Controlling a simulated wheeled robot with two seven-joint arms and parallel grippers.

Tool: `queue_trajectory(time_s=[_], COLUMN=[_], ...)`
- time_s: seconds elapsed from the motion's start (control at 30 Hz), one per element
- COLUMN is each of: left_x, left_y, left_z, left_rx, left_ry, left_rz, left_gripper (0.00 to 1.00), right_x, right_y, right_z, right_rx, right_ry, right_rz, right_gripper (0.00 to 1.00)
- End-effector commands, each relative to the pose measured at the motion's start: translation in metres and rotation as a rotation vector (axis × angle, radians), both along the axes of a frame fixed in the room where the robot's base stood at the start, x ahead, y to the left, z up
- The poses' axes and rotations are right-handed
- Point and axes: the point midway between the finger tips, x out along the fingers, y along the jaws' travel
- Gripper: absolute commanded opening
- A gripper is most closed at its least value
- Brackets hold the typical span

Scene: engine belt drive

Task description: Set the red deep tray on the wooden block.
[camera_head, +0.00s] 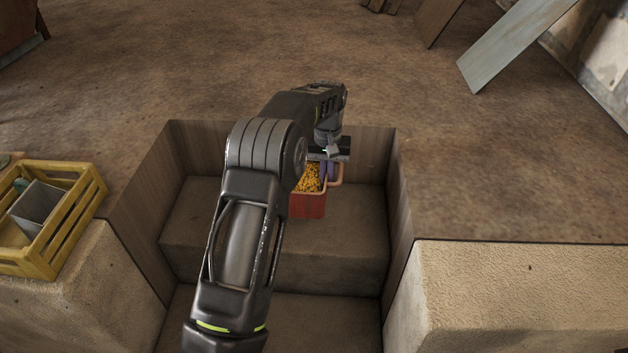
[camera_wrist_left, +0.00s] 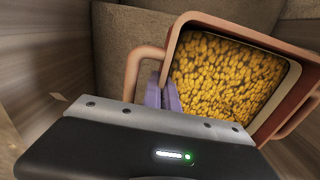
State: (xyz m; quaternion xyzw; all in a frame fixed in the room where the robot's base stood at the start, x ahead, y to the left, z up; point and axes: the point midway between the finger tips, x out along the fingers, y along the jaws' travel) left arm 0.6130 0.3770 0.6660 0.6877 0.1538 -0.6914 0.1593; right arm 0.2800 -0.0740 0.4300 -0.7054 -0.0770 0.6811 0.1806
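The red deep tray (camera_head: 307,206) is filled with yellow-orange pieces and has pale loop handles. In the head view it is in the pit, beside the end of my left arm; I cannot tell if it rests on the step or hangs. It fills the upper right of the left wrist view (camera_wrist_left: 225,80). My left gripper (camera_head: 328,170) is at one handle, with its purple fingers (camera_wrist_left: 164,97) close together between the handle (camera_wrist_left: 140,72) and the tray wall. Whether they pinch anything is hidden. I cannot pick out the wooden block for certain. My right gripper is not in view.
The pit has brown side walls (camera_head: 397,215) and a broad step (camera_head: 345,240). A yellow crate (camera_head: 75,215) holding a grey item stands on the left ledge. The pale right ledge (camera_head: 520,290) is bare. Boards (camera_head: 515,45) lean at the upper right.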

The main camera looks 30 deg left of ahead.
Motion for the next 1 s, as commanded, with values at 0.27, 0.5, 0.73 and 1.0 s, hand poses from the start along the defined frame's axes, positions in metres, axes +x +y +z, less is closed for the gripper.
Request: queue_trajectory(time_s=[0.27, 0.5, 0.73, 1.0], left_x=[-0.015, -0.048, -0.064, -0.064], left_y=[-0.089, -0.156, -0.177, -0.178], left_z=[0.07, 0.12, 0.136, 0.137], left_rx=[-0.012, -0.001, 0.009, 0.009], left_ry=[-0.008, -0.009, -0.008, -0.008], left_rz=[-0.198, -0.377, -0.447, -0.448], left_gripper=[0.0, 0.0, 0.0, 0.0], right_x=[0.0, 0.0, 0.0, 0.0], right_y=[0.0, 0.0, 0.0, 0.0], right_z=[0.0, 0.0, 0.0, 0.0], right_rx=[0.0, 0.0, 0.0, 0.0], right_ry=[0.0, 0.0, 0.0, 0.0], right_rz=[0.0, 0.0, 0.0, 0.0], right_gripper=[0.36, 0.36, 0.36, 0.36])
